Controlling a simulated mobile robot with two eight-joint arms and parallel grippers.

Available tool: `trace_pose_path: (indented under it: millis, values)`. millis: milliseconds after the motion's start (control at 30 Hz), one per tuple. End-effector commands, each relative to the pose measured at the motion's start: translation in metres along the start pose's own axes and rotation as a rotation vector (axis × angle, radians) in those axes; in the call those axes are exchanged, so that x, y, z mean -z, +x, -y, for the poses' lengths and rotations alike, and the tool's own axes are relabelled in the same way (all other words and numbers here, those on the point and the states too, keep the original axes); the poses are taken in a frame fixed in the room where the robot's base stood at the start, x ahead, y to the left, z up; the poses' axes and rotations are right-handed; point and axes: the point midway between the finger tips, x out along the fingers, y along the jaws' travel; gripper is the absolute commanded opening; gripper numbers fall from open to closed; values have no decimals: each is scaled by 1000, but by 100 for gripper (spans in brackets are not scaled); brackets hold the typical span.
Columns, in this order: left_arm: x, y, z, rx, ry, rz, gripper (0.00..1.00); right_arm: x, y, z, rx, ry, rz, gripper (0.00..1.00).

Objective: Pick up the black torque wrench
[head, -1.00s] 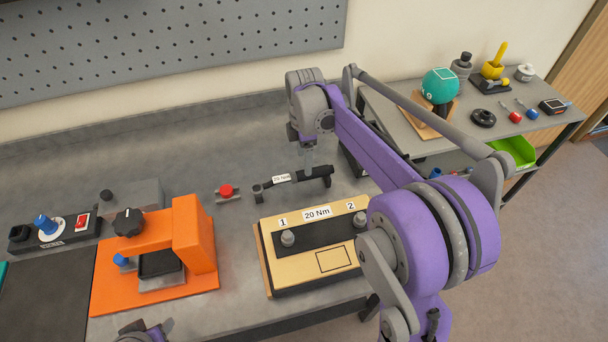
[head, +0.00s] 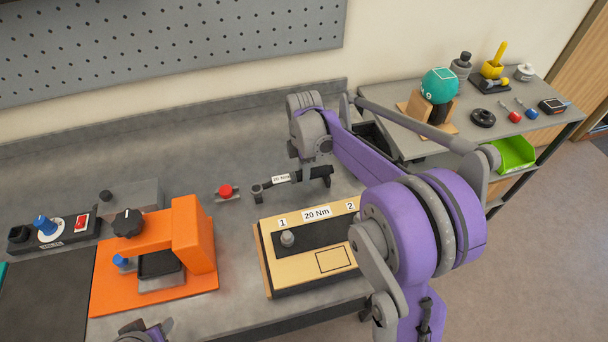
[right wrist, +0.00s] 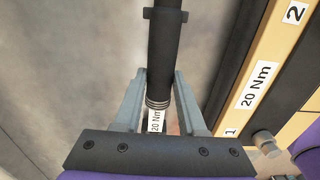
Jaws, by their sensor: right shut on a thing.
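The black torque wrench (head: 292,179) with a white "20 Nm" label lies on the grey workbench, behind the wooden block. My right gripper (head: 309,170) is down at its handle. In the right wrist view, the ribbed end of the black handle (right wrist: 163,50) runs between the two grey fingers (right wrist: 159,80), which are shut on it. The wrench shows no clear gap above the bench. Only a purple and grey part of my left arm (head: 142,331) shows at the bottom edge; its fingers cannot be made out.
The wooden block (head: 292,284) labelled "20 Nm", 1 and 2 stands just in front of the wrench. A red-knobbed part (head: 226,191) lies left of it. An orange fixture (head: 190,245) stands further left. A side table (head: 420,148) with tools is at right. The bench behind is clear.

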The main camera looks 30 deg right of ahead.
Motion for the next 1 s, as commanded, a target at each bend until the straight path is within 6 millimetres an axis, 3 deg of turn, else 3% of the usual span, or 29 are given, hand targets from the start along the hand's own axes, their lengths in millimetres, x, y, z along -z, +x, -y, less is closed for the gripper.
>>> trace_pose_path:
  millis: [33, 100, 667, 1000]
  values:
    - [0, 0, 0, 0, 0, 0, 50, 0, 0, 0, 0, 0, 0, 12]
    - [0, 0, 0, 0, 0, 0, 50, 0, 0, 0, 0, 0, 0, 0]
    - [0, 0, 0, 0, 0, 0, 50, 0, -5, 0, 0, 0, 0, 0]
    - [3, -3, 0, 0, 0, -3, 50, 0, -67, 0, -1, 0, 0, 0]
